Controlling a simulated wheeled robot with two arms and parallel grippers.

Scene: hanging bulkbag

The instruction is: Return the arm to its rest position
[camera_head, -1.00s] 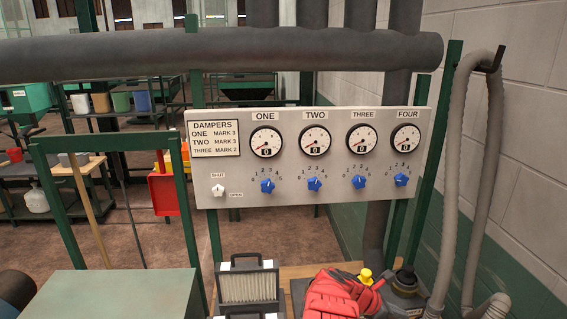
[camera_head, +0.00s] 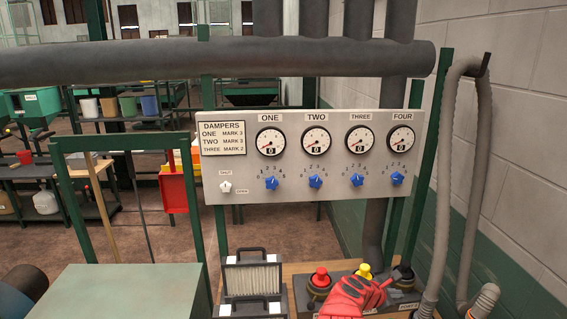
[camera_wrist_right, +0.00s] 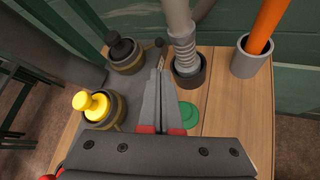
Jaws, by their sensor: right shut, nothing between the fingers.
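My right gripper (camera_head: 384,285) is low at the bottom right in the head view, under the damper panel (camera_head: 300,195) and beside the yellow-knobbed plug (camera_head: 363,271). In the right wrist view its grey fingers (camera_wrist_right: 160,80) are shut with nothing between them. They point between the black-knobbed plug (camera_wrist_right: 122,48) and the grey hose end (camera_wrist_right: 184,55), above the bench. The yellow plug (camera_wrist_right: 95,105) is left of the fingers there. My left gripper is not in view.
A red-knobbed plug (camera_head: 320,278) and a filter box (camera_head: 252,280) stand left of my right gripper. A grey hose (camera_head: 441,190) hangs at the right by the wall. An orange handle (camera_wrist_right: 266,25) stands in a grey cup (camera_wrist_right: 246,62). Bare wood (camera_wrist_right: 212,120) shows right of the fingers.

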